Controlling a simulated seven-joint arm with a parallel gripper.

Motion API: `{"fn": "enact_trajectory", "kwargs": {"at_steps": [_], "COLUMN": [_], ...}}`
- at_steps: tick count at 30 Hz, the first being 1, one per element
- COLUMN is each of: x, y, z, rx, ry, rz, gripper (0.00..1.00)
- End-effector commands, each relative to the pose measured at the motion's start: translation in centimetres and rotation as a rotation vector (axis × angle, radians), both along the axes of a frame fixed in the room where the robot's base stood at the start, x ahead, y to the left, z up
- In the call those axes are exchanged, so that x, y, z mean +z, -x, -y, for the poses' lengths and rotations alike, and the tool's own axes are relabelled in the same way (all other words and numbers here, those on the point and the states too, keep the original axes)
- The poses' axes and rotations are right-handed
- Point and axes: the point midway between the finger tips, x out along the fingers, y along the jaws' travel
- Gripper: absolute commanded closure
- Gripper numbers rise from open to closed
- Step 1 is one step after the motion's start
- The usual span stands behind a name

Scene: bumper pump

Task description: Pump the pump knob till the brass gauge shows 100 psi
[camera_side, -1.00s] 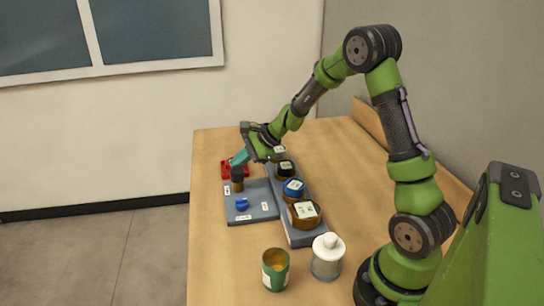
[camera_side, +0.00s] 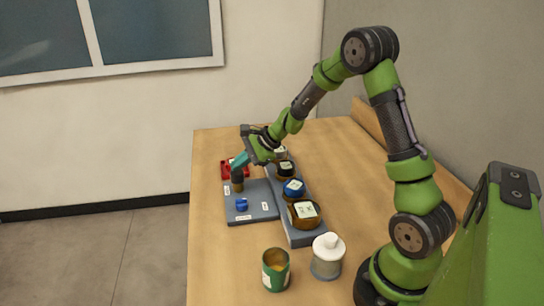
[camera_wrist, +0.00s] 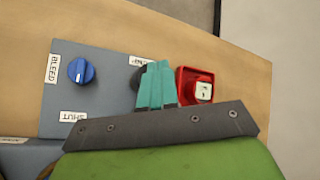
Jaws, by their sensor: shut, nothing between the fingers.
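The pump knob (camera_side: 237,175) is black and stands on a short brass-coloured stem at the back left of the grey pump plate (camera_side: 262,188). My gripper (camera_side: 238,164) is over it with teal fingers shut and empty, the tips at or just above the knob's top. In the wrist view the fingers (camera_wrist: 156,68) hide part of the dark knob (camera_wrist: 136,80). The brass gauge (camera_side: 304,214) is the nearest in the gauge row; its face is too small to read.
A blue bleed knob (camera_side: 242,204) sits on the plate, also in the wrist view (camera_wrist: 81,71). A blue gauge (camera_side: 293,188) and a black gauge (camera_side: 286,169) stand behind the brass one. A red box (camera_side: 228,170) is behind the plate.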

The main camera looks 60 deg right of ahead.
Motion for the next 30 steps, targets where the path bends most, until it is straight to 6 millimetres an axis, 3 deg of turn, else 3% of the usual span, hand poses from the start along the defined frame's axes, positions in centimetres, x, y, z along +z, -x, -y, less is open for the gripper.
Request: {"fn": "enact_trajectory", "kwargs": {"at_steps": [30], "x": [-1.5], "y": [0.1], "z": [0.0], "rx": [0.001], "ry": [0.002], "rz": [-0.006], "gripper": [1.00]}}
